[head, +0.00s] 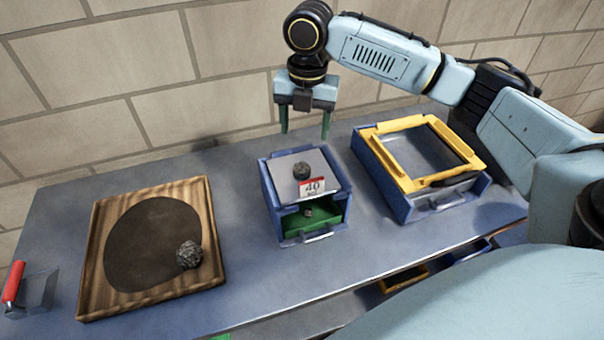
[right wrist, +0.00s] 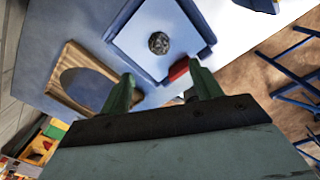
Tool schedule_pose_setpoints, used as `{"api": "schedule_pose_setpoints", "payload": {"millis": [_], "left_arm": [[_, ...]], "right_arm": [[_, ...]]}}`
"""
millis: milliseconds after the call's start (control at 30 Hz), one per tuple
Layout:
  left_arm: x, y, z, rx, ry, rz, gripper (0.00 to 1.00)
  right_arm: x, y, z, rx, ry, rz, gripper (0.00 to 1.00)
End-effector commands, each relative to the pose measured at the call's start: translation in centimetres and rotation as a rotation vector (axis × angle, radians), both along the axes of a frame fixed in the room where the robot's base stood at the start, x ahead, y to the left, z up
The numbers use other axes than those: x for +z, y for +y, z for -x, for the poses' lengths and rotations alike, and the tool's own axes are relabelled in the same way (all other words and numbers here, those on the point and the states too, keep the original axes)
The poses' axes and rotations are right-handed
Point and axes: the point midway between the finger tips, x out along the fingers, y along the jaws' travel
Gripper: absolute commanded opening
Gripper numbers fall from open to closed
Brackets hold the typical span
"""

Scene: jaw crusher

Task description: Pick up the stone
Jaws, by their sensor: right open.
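A dark grey stone (head: 302,171) sits on the grey top of a small blue-framed box (head: 268,200) in the middle of the bench. The same stone shows in the right wrist view (right wrist: 158,42), beyond the fingertips. A larger rough stone (head: 188,255) lies on the wooden tray (head: 88,265) at the left. A small stone (head: 308,212) lies in the green-lined lower part of the box. My right gripper (head: 305,135) is open and empty, with green fingers pointing down, above and apart from the box. My left gripper is not in view.
A yellow-framed blue box (head: 395,180) stands to the right of the middle box. A red-handled tool (head: 14,282) lies at the bench's left end. A label reading 40 (head: 313,188) is on the box front. Bare bench lies between tray and box. A brick wall is behind.

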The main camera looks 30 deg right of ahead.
Motion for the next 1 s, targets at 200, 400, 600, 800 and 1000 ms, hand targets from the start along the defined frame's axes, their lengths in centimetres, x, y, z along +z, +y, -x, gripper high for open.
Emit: {"api": "schedule_pose_setpoints", "payload": {"millis": [200,400,600,800,1000], "left_arm": [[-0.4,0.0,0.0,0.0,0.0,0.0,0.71],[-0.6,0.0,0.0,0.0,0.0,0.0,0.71],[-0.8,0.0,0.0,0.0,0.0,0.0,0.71],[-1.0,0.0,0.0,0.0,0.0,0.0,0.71],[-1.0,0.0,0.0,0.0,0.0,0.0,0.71]], "right_arm": [[-4.4,0.1,0.0,-0.003,0.004,-0.001,0.64],[-6.1,0.1,-0.1,-0.004,0.001,-0.002,0.64],[-8.4,0.4,0.0,-0.004,0.004,-0.001,0.64],[-11.0,0.6,0.0,-0.005,0.002,-0.001,0.64],[-11.3,0.6,0.0,-0.004,-0.001,-0.001,0.64]]}}
